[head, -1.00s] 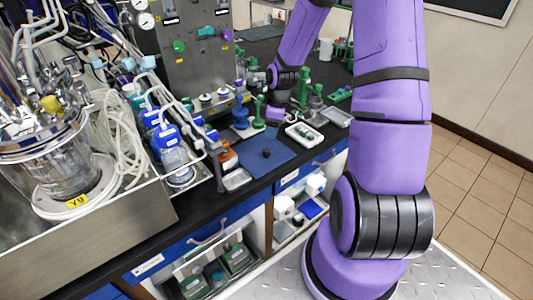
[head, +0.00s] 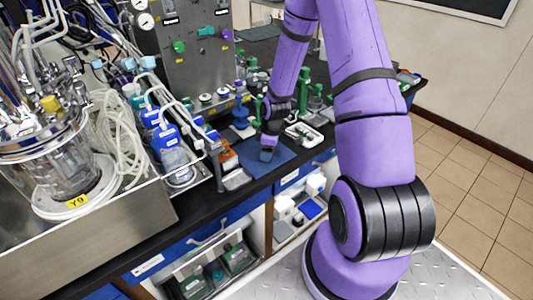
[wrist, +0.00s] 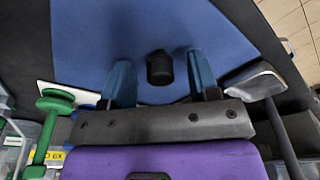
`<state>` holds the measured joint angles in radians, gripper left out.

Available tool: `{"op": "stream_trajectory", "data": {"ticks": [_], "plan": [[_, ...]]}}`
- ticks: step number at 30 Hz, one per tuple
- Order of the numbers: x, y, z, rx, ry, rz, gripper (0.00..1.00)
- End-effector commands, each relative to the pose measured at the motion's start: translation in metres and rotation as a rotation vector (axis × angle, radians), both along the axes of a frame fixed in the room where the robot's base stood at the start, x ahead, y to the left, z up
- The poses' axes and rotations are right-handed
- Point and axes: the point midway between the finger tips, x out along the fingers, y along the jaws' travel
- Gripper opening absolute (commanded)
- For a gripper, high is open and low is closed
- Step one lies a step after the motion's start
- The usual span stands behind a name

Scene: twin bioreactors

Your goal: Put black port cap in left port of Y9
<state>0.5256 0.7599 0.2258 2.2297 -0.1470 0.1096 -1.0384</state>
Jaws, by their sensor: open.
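The black port cap (wrist: 160,68) stands on the blue mat (wrist: 80,30). In the wrist view it lies between the two blue fingers of my gripper (wrist: 157,60), with clear gaps on both sides. My gripper is open and holds nothing. In the head view my gripper (head: 266,155) is low over the mat (head: 284,158) and hides the cap. The bioreactor Y9 (head: 62,168), a glass vessel with a metal head plate and a yellow Y9 label, stands at the left. Its ports are crowded by tubes and fittings, and I cannot tell the left port apart.
A small metal tray (head: 237,179) and an orange item (head: 228,156) are left of the mat. A white tray (head: 303,134) and green stands are to its right and behind. Coiled tubing (head: 120,140) and blue-capped bottles (head: 165,137) stand between Y9 and the mat.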

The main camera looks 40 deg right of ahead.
Motion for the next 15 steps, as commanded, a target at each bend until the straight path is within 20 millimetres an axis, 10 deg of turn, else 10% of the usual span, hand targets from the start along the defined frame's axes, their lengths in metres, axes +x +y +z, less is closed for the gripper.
{"op": "stream_trajectory", "data": {"ticks": [9, 15], "plan": [[0.0007, 0.0007, -0.0047, -0.001, -0.001, 0.001, 0.56], [0.0006, 0.0007, -0.0046, -0.001, -0.001, 0.000, 0.12]]}}
